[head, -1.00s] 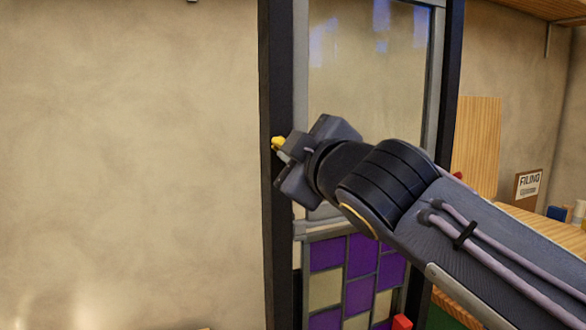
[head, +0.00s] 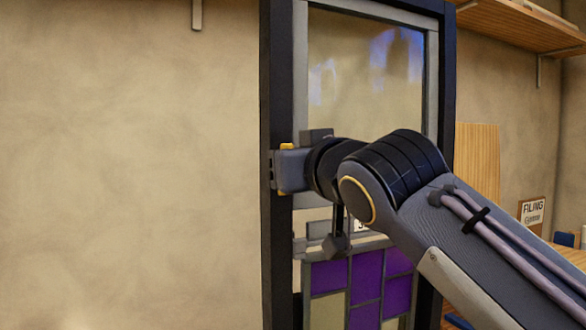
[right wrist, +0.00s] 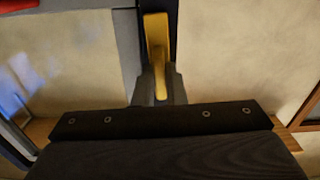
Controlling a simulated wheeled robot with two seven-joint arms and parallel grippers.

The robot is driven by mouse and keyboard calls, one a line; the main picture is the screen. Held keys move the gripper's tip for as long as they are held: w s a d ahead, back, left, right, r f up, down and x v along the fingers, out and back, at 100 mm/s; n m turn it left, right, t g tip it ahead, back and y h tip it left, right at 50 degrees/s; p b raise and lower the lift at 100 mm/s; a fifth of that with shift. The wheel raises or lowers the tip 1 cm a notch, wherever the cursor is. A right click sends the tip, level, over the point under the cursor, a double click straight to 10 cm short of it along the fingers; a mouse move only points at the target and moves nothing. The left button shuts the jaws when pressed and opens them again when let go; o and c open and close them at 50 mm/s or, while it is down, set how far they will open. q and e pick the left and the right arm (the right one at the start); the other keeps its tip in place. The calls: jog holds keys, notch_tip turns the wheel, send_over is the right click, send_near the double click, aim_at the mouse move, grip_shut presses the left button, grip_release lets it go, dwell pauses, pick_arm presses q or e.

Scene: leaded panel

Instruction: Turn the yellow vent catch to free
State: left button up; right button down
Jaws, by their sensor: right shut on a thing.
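The yellow vent catch (head: 287,146) sits on the dark upright frame post (head: 279,70); only a small bit shows above my right gripper in the head view. My right gripper (head: 277,169) is against the post. In the right wrist view, the catch (right wrist: 157,48) is a long yellow lever running along the dark post, and my right gripper (right wrist: 157,86) is shut on its near end. The catch's pivot cannot be made out. My left gripper is not in view.
A grey-framed glass pane (head: 365,75) is right of the post, with a purple and cream leaded panel (head: 365,285) below. A dark grey fitting (head: 336,246) hangs under my forearm.

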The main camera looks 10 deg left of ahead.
jog(key=shift+f+m, duration=0.1)
jog(key=shift+m, duration=0.4)
jog(key=c, duration=1.5)
grip_release()
jog(key=shift+d, duration=0.15)
